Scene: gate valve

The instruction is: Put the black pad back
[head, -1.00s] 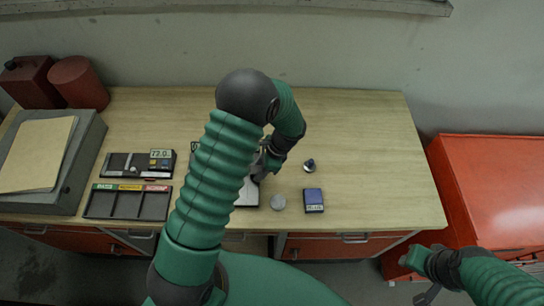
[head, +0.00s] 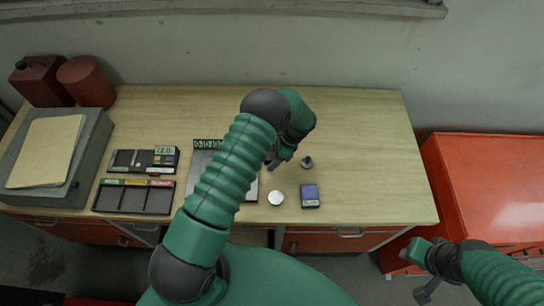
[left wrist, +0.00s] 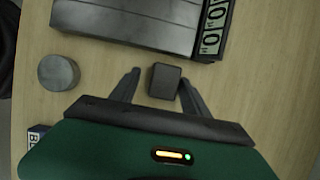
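A small dark block, which looks like the black pad (left wrist: 164,82), lies between the spread fingers of my left gripper (left wrist: 158,90) in the left wrist view. A gap shows on its left side; the right finger is close to it, and contact is unclear. In the head view my left gripper (head: 273,163) is low over the table, just right of a flat scale (head: 250,190). The pad cannot be made out there. The scale also shows in the left wrist view (left wrist: 135,25). My right gripper (head: 415,278) appears open and empty, off the table's right front.
A round metal weight (head: 275,198), a blue box (head: 309,195) and a small dark knob (head: 306,162) stand nearby. A three-slot labelled tray (head: 133,197) and a dark organizer (head: 145,161) lie left.

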